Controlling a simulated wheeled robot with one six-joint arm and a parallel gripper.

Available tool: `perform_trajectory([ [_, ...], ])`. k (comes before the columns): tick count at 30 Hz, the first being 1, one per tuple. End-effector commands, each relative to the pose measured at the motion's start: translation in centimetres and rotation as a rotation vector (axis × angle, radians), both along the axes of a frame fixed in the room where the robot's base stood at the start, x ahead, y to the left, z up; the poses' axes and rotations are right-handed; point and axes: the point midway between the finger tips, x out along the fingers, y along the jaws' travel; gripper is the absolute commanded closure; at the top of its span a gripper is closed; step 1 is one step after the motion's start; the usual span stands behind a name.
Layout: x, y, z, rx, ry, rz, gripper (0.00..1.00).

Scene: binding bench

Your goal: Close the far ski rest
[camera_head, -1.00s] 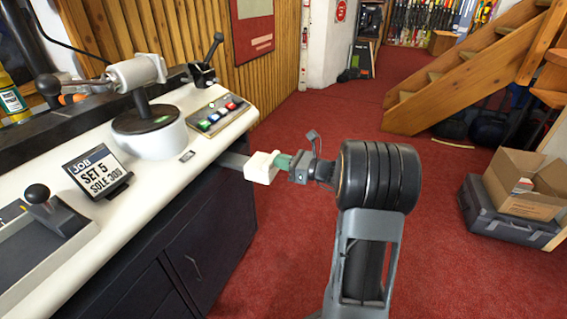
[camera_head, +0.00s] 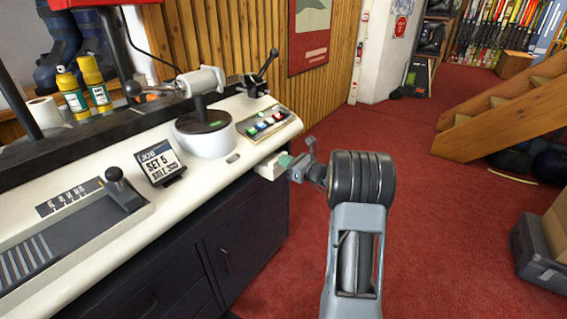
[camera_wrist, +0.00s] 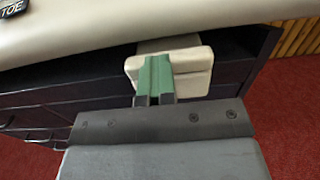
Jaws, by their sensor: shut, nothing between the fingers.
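The far ski rest is a white padded block (camera_head: 267,170) at the bench's front edge, below the worktop's far end. In the head view it sits close to the bench. In the wrist view the white block (camera_wrist: 196,60) is in front of my fingers, with a dark bench front behind it. My gripper (camera_head: 285,161) has green-tipped fingers and is shut with nothing held. In the wrist view my gripper's green fingertips (camera_wrist: 157,62) lie against or just before the block's face; exact contact is hard to tell.
The white worktop (camera_head: 235,170) carries a button panel (camera_head: 264,124), a clamp on a round base (camera_head: 206,134), a job sign (camera_head: 160,163) and a lever slide (camera_head: 120,190). Dark cabinets (camera_head: 220,255) stand below.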

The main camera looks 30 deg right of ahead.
Motion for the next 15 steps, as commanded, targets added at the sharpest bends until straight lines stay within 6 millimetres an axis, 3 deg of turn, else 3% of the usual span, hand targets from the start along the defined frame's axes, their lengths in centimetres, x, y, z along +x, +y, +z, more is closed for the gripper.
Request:
perform_trajectory([
  [8,0.3,0.3,0.5,-0.003,-0.010,0.003,1.00],
  [15,-2.0,-1.2,0.5,0.000,-0.007,0.006,1.00],
])
